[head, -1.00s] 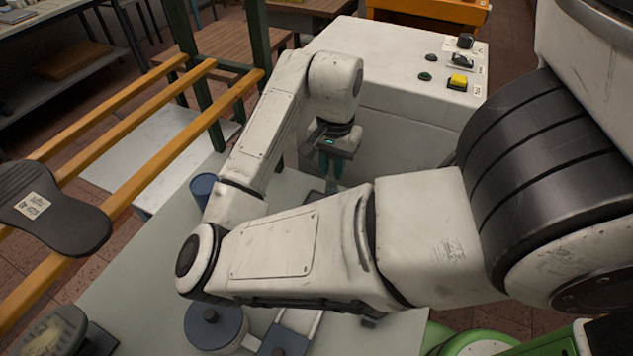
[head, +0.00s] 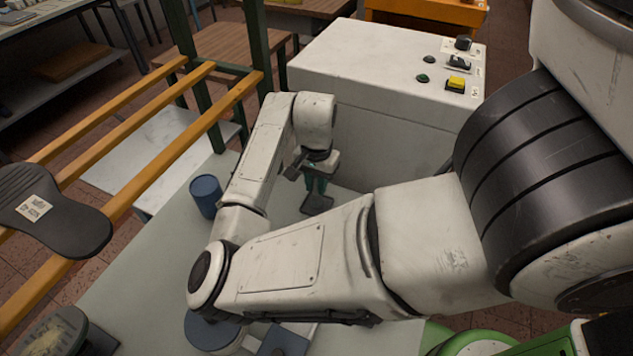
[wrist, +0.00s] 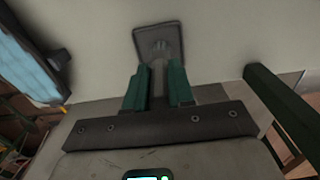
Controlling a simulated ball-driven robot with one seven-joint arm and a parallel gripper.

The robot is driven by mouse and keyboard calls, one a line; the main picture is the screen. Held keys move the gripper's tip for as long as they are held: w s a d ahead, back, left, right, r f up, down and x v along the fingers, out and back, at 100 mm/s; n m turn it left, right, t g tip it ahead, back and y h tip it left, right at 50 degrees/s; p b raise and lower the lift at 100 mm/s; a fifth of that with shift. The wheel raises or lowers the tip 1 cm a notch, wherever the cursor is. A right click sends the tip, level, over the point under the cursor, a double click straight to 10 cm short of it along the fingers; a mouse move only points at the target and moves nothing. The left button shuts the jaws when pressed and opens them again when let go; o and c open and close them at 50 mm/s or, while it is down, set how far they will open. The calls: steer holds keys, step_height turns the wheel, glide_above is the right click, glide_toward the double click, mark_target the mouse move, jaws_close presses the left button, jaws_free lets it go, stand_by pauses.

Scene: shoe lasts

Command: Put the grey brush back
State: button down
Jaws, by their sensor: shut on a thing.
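My gripper (head: 316,184) hangs over the grey table (head: 150,272), near its far edge and in front of the white cabinet. Its teal fingers (wrist: 158,88) are shut on the handle of the grey brush. The brush's dark block (head: 316,205) points down below the fingers. In the wrist view the brush's squarish grey head (wrist: 158,40) sticks out beyond the fingertips. I cannot tell whether the brush touches the table.
A blue cylinder (head: 205,194) stands on the table left of my forearm. A blue-lidded pot (head: 208,334) stands at the near side, partly behind my elbow. The white cabinet (head: 375,95) rises behind the gripper. A yellow-barred rack (head: 125,195) with a dark sole stands left.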

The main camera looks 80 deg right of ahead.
steer(key=shift+f, duration=0.1)
steer(key=c, duration=1)
jaws_free()
step_height(320, 180, up, 12)
steer(key=shift+r, duration=0.15)
